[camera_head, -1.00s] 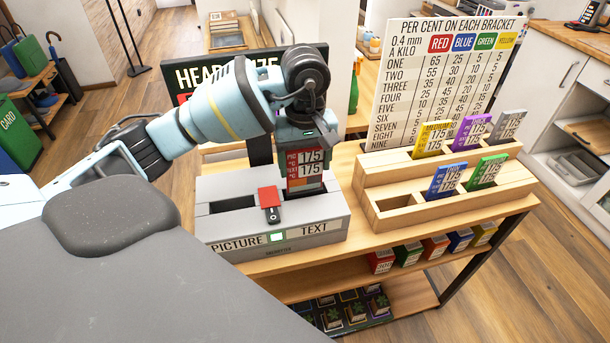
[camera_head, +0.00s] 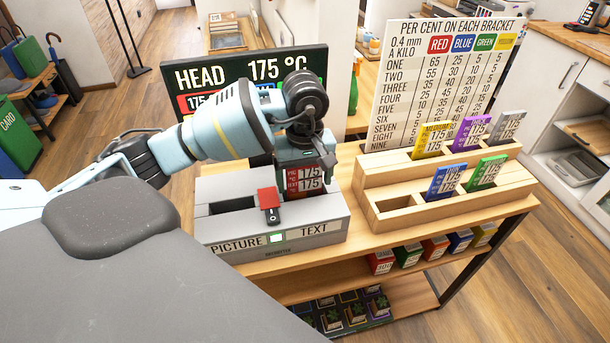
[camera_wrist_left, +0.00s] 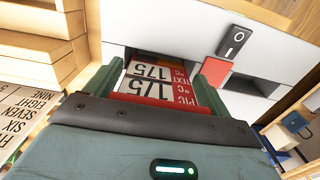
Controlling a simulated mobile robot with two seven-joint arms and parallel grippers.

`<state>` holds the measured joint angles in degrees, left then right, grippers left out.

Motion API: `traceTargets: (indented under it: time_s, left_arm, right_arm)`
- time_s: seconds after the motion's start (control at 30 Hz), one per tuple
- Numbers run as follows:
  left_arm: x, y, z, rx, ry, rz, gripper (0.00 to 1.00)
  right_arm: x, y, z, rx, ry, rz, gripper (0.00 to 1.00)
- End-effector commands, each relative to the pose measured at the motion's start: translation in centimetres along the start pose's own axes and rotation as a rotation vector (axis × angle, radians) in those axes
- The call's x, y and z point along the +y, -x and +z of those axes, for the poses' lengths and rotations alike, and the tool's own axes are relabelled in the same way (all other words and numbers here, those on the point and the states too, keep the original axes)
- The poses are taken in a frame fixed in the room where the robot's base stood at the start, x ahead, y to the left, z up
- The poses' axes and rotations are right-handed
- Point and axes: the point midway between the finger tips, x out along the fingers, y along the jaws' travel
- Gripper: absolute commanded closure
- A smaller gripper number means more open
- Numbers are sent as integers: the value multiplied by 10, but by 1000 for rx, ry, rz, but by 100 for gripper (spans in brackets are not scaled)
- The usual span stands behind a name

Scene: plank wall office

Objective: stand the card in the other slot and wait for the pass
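The red and white card (camera_head: 304,182), marked 175, stands upright in the right slot, on the TEXT side, of the grey two-slot box (camera_head: 325,210). My left gripper (camera_head: 306,170) comes down over the card with one finger at each side edge; it looks shut on it. In the left wrist view the card (camera_wrist_left: 152,80) fills the gap between the fingers. The left slot (camera_head: 232,206), on the PICTURE side, is empty. A red-topped switch (camera_head: 269,200) sits between the slots, and a lamp (camera_head: 277,237) glows green on the front. My right gripper is not in view.
A dark display (camera_head: 216,77) behind the box reads HEAD 175 °C. To the right, a stepped wooden rack (camera_head: 385,172) holds several coloured cards and has an empty front-left slot (camera_head: 393,207). A percentage board (camera_head: 425,90) stands behind it.

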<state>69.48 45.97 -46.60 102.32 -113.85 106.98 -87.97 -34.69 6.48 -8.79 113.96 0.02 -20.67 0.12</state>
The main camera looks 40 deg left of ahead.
Motion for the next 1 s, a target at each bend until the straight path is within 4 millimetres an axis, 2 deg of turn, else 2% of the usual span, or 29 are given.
traceTargets:
  time_s: [0.07,0.33,0.47,0.57,0.8,1.0]
  left_arm:
    - [0,1,0,1,0,1,8]
    - [0,1,0,1,0,1,8]
    - [1,9,-1,3,0,4,8]
    - [1,22,-1,3,0,4,8]
    - [1,70,-1,4,0,5,8]
    - [0,107,-1,5,1,5,8]
  right_arm:
    - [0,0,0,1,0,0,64]
    - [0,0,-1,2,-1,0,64]
    - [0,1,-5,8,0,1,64]
    - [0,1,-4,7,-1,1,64]
    - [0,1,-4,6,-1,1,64]
    - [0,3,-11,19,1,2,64]
